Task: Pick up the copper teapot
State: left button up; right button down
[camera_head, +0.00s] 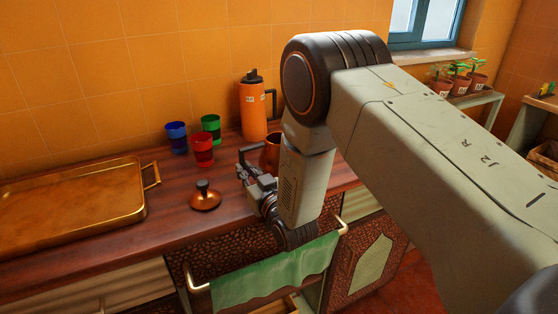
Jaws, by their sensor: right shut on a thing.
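The copper teapot (269,152) is at the right part of the wooden counter, mostly hidden behind my right arm and gripper. Only a rounded copper piece of it shows. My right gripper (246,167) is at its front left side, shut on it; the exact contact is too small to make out. I cannot tell whether the teapot's base touches the counter. A copper lid (205,199) with a dark knob lies on the counter, left of the gripper. My left gripper is not in view.
An orange flask (253,110) stands behind the teapot. Blue (176,138), green (211,127) and red (203,150) glasses stand left of it. A brass tray (75,208) covers the counter's left. A green towel (275,272) hangs on the front rail.

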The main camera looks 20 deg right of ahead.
jog(key=shift+w+d+f, duration=0.1)
jog(key=shift+w, duration=0.05)
dwell(0.5)
notch_tip(320, 180, up, 10)
jog(key=p, duration=0.1)
jog(key=shift+p, duration=0.4)
dwell(0.6)
